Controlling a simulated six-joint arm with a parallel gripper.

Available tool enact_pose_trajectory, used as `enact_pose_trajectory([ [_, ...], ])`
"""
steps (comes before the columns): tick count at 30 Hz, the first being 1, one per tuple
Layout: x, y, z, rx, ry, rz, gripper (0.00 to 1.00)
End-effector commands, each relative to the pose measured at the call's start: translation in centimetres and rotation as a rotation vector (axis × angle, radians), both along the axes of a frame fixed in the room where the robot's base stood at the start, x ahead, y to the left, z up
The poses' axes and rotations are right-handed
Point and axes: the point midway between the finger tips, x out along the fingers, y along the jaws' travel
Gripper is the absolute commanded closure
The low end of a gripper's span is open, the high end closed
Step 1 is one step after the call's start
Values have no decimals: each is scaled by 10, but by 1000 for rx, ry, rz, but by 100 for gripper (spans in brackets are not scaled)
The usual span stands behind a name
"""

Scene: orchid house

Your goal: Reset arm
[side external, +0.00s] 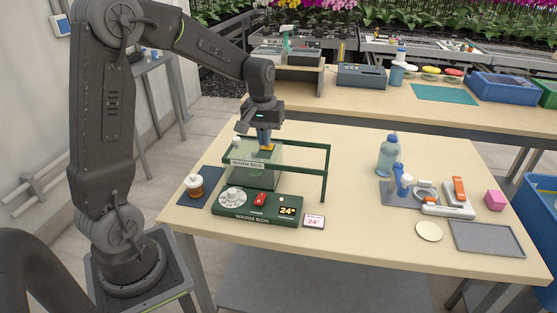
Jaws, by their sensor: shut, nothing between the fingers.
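My gripper (264,139) points down over the green warm box (243,212) on the wooden table, close above a small orange piece (267,147) near the box's top. Its fingers are shut with nothing between them. I cannot tell whether they touch the orange piece. My arm comes in from the left, bent over the table. The warm box has a clear upper part, a green frame rail, a dial (233,196), a red switch (260,199) and a display reading 24°.
A small card (313,221) reading 24° lies by the box. A brown jar (195,187) stands left on a dark mat. At right are a bottle (388,155), a pink cube (495,200), a round disc (429,231) and a grey tray (487,239). The table middle is clear.

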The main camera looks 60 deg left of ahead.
Motion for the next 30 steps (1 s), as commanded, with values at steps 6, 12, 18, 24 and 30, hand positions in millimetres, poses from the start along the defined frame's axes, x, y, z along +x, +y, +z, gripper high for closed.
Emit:
enact_pose_trajectory([
  [6,-34,-58,50,54,-109,-193,100],
  [12,-88,-113,82,108,-227,-415,100],
  [18,-143,-150,91,157,-340,-611,100],
  [24,-172,-165,89,185,-404,-720,100],
  [30,-178,-167,88,190,-415,-741,100],
])
